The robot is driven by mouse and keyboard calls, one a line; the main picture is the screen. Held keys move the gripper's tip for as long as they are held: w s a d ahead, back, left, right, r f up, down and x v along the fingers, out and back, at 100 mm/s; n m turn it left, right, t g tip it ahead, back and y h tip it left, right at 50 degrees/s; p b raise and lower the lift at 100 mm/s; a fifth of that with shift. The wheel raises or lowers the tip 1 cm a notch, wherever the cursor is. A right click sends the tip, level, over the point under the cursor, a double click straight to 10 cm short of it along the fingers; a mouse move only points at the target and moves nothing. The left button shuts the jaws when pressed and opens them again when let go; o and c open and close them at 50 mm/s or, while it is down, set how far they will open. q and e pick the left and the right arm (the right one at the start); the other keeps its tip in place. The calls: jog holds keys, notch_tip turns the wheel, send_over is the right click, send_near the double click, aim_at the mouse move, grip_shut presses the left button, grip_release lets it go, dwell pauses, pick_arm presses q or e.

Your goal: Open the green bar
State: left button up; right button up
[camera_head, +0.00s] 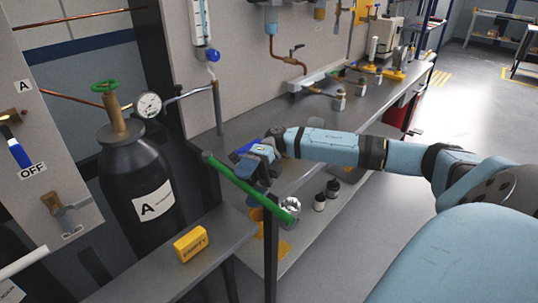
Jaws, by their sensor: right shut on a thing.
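The green bar (228,176) runs slantwise in the middle of the camera_head view, from upper left to lower right, with a round metal fitting at its lower right end. It sits at the front left end of the workbench. My right gripper (252,172) is shut on the green bar around its middle. The fingers are partly hidden behind the gripper body. My right arm reaches in from the right side over the bench. My left gripper is not in view.
A black gas cylinder (140,185) labelled A stands at left with a gauge. A yellow EMPTY block (190,244) lies on a grey shelf (150,265). The workbench (240,120) carries pipes and small bottles. Open floor (470,110) lies at the right.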

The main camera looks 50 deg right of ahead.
jog(key=shift+b+v, duration=1.35)
jog(key=shift+v, duration=1.5)
jog(key=shift+w+d+f+b, duration=0.25)
jog(key=shift+w+d+b, duration=0.05)
jog(key=shift+d, duration=0.3)
jog(key=shift+c, duration=1.1)
jog(key=shift+w+d, duration=0.1)
jog(key=shift+d, duration=0.2)
jog(key=c, duration=0.4)
jog(key=d+b, duration=0.1)
jog(key=w+d+f+b, duration=0.1)
jog(key=d, duration=0.1)
jog(key=d+b, duration=0.1)
jog(key=d, duration=0.1)
jog(key=shift+w+d+f, duration=0.15)
jog(key=shift+f, duration=0.1)
